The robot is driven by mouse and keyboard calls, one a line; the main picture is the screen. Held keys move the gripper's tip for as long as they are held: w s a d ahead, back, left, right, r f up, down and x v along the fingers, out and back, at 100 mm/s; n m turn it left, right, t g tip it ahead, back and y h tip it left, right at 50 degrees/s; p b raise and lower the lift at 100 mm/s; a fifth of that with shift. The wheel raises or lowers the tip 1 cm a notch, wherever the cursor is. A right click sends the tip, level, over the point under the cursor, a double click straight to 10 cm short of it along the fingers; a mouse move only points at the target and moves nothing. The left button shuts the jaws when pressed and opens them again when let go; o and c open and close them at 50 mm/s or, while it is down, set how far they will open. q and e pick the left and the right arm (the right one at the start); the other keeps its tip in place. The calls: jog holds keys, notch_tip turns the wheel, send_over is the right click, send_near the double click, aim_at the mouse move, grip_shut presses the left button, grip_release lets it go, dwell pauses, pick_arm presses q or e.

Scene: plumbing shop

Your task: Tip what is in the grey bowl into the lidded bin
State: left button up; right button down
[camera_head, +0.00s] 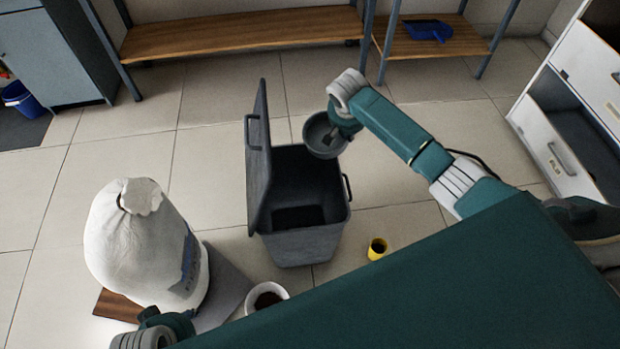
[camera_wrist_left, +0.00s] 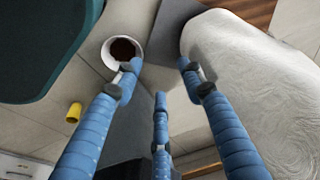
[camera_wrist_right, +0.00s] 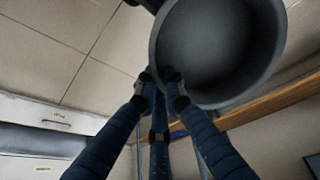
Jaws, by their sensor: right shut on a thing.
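The grey bowl (camera_head: 312,131) is held by its rim in my right gripper (camera_head: 334,124), above the far right edge of the bin. It looks tilted, with its open side toward the head camera. In the right wrist view my right gripper (camera_wrist_right: 160,76) is shut on the rim of the grey bowl (camera_wrist_right: 212,45). My left gripper (camera_wrist_left: 159,80) is open and empty.
A white bowl (camera_head: 284,291) with dark brown contents and a yellow cup (camera_head: 377,249) are near the bin. Shelves (camera_head: 240,33) line the back. Floor behind the bin is clear.

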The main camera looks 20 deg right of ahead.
jog(key=shift+w+d+f+y, duration=0.2)
jog(key=shift+w+y, duration=0.1)
pick_arm(q)
jog(key=w+b+v, duration=0.1)
jog(key=b+v, duration=0.2)
jog(key=v, duration=0.4)
jog(key=w+d+r+t+h+b, duration=0.1)
jog(key=w+d+r+t+b, duration=0.1)
jog(key=w+r+t, duration=0.35)
jog(key=w+d+r+t+h+b, duration=0.1)
jog(key=w+d+r+t+b, duration=0.15)
jog(key=w, duration=0.65)
jog(key=w+d+r+t+h+b, duration=0.1)
jog(key=w+r+t, duration=0.1)
jog(key=r+t, duration=0.3)
jog(key=w+d+r+t+h+b, duration=0.2)
jog(key=r+t, duration=0.3)
jog(key=r, duration=0.9)
jog(key=shift+d+m, duration=0.3)
jog(key=shift+m, duration=0.1)
pick_arm(e)
jog(key=shift+w+d+f+g+y, duration=1.3)
jog(key=shift+f+g, duration=0.15)
jog(key=shift+g, duration=0.15)
pick_arm(q)
jog(key=shift+f, duration=0.1)
pick_arm(e)
jog(key=shift+s, duration=0.1)
